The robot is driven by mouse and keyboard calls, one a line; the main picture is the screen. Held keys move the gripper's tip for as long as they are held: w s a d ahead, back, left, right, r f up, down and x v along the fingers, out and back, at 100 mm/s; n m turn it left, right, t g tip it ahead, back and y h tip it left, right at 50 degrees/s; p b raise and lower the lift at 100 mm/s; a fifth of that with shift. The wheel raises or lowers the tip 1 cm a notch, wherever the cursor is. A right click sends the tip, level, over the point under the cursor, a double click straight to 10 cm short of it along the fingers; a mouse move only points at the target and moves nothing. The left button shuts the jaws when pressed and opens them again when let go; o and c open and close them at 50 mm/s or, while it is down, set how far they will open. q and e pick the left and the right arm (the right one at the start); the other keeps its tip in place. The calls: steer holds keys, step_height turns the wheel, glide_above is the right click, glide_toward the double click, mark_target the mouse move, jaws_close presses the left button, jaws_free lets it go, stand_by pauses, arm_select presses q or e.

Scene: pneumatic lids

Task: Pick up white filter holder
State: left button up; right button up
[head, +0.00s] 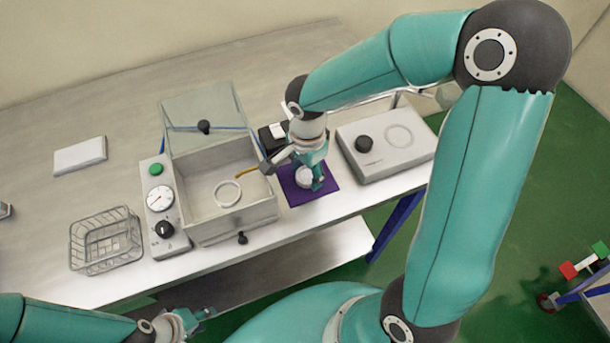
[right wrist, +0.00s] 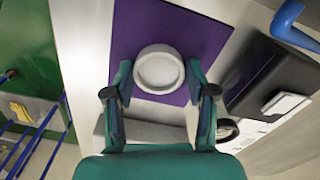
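The white filter holder (head: 303,177) is a round cup on a purple mat (head: 328,196) near the table's front edge. In the right wrist view the holder (right wrist: 158,70) shows from above with its round rim and hollow. My right gripper (head: 311,182) is above the mat and points down at the holder, hiding part of it. In the right wrist view its fingers (right wrist: 158,76) are apart, one on each side of the holder, with a small gap on both sides. My left gripper (head: 206,313) is low in front of the table, away from the holder; its finger opening is unclear.
Left of the mat stands a clear-walled box (head: 256,216) with a raised lid (head: 203,112) and a white ring (head: 228,193) inside. A control panel (head: 162,210), wire basket (head: 105,240) and white block (head: 80,156) are farther left. A grey device (head: 388,160) stands right of the mat.

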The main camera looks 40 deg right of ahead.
steer(key=c, duration=0.3)
steer(key=shift+r, duration=0.1)
steer(key=shift+c, duration=0.2)
